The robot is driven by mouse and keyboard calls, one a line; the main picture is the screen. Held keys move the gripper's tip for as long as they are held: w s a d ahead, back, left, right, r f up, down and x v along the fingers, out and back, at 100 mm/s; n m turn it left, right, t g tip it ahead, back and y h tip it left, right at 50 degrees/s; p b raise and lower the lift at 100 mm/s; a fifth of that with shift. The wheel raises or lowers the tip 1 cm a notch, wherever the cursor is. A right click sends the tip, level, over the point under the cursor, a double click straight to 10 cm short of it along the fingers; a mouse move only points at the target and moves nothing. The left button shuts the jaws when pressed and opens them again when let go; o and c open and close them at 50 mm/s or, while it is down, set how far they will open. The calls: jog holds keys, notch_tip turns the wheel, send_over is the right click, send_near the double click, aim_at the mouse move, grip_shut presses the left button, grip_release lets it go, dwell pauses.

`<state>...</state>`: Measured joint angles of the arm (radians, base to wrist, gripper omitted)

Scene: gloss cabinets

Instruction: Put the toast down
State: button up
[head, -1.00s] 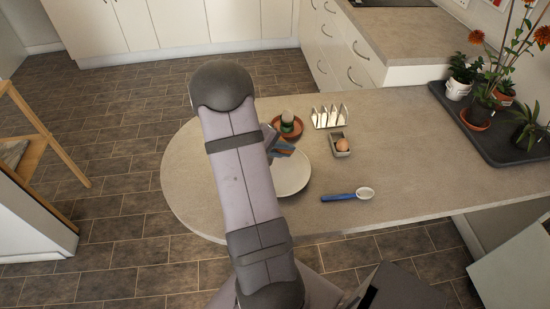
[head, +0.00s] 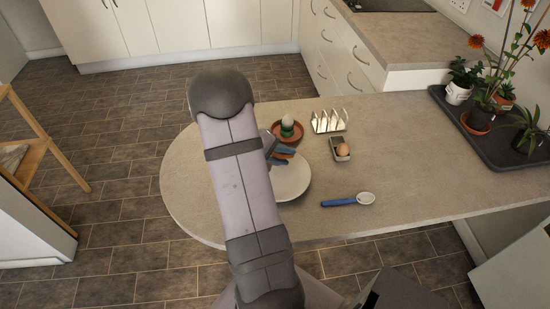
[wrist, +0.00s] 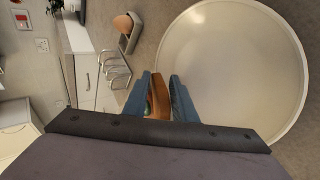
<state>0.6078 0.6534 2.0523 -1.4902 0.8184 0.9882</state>
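My gripper (head: 284,153) is over the far left part of the white plate (head: 294,183), its tips turned towards the right. Its blue fingers, also in the wrist view (wrist: 160,92), have a narrow orange-brown piece between them, which looks like the toast (wrist: 161,106) seen edge-on. Most of the toast is hidden by the fingers and the gripper body. The plate, also in the wrist view (wrist: 232,68), is bare where it shows. I cannot tell whether the toast touches it.
A toast rack (head: 328,121), an egg in a small tray (head: 341,149) and a blue-handled spoon (head: 346,201) lie to the right.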

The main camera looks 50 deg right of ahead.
jog(key=shift+p+v, duration=1.2)
jog(key=shift+v, duration=2.6)
jog(key=shift+r, duration=0.1)
notch_tip(320, 180, up, 8)
jog(key=a+p, duration=0.2)
jog(key=p, duration=0.3)
jog(key=shift+w, duration=0.35)
